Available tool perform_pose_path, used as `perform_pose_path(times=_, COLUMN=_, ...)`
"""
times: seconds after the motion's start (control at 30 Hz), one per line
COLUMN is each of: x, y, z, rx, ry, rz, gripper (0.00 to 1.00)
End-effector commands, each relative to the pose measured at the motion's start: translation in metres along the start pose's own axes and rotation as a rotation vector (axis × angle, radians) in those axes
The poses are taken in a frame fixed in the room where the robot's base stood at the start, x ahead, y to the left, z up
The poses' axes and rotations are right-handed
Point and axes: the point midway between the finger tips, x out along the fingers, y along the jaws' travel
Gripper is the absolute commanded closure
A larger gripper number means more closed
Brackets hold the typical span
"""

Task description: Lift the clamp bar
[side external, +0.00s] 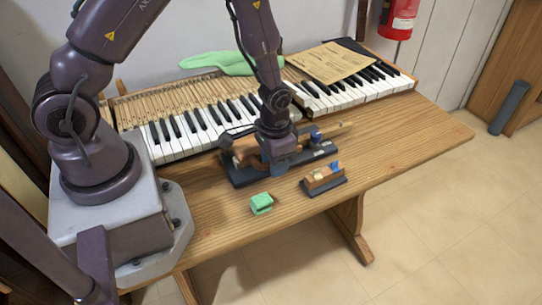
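My gripper (281,163) points down over a long dark tray-like base (240,179) on the table, in front of the keyboard. A brown wooden piece (246,151) lies on this base, left of and partly behind my gripper. A blue part (316,135) and a light wooden piece (341,129) show at the base's right end. I cannot make out for sure which part is the clamp bar; my gripper hides the middle of the base. The fingers are too small and dark to tell whether they are open or holding anything.
A green block (261,203) and a small dark stand (324,184) with wooden and blue parts sit in front. Two key sections (205,130) (350,91) lie behind, with a green cloth (218,62) and brown paper sheet (329,62). The table's right end (420,135) is clear.

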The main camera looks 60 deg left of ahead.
Motion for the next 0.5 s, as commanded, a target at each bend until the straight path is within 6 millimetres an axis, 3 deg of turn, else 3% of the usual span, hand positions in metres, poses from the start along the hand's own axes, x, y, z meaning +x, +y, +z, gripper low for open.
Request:
perform_pose_path(times=0.03, x=-0.0001, y=0.0000, z=0.0000, rx=0.000, ry=0.000, rz=0.000, gripper=0.76)
perform_pose_path(times=0.1, x=-0.0002, y=0.0000, z=0.0000, rx=0.000, ry=0.000, rz=0.000, gripper=0.92)
perform_pose_path(times=0.5, x=-0.0063, y=-0.0012, z=-0.0005, rx=0.002, ry=0.002, rz=0.000, gripper=0.92)
